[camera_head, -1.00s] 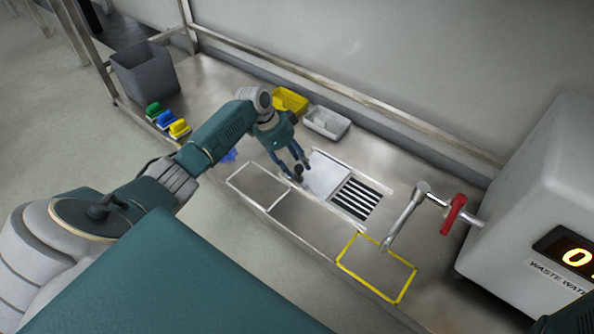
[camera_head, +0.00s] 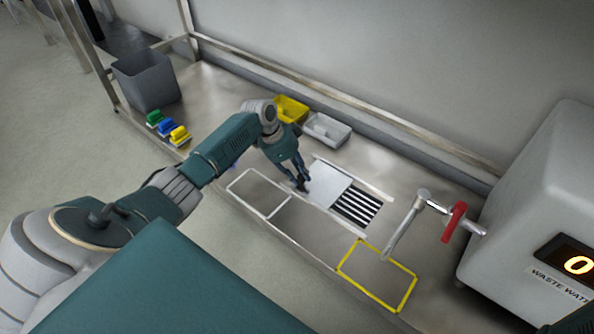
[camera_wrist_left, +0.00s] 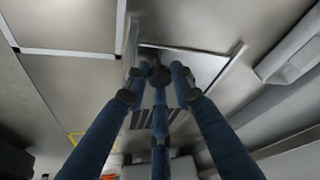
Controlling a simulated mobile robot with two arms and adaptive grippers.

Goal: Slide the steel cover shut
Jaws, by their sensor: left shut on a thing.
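The steel cover (camera_head: 330,183) is a flat pale plate between two rails on the bench. It covers the left part of the drain opening. To its right, the striped grate (camera_head: 357,207) lies uncovered. My left gripper (camera_head: 302,187) is at the cover's left end, with its fingers closed around a small dark knob. In the left wrist view the knob (camera_wrist_left: 160,76) sits between the dark blue fingers, with part of the cover (camera_wrist_left: 195,65) behind it. The fingers hide much of the grate there. My right gripper is not in view.
A tap (camera_head: 408,222) with a red handle stands right of the grate, before a grey waste water unit (camera_head: 530,220). A yellow outline (camera_head: 378,275) and a white outline (camera_head: 262,194) mark the bench. A yellow tray (camera_head: 291,108) and a grey tray (camera_head: 327,130) stand behind.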

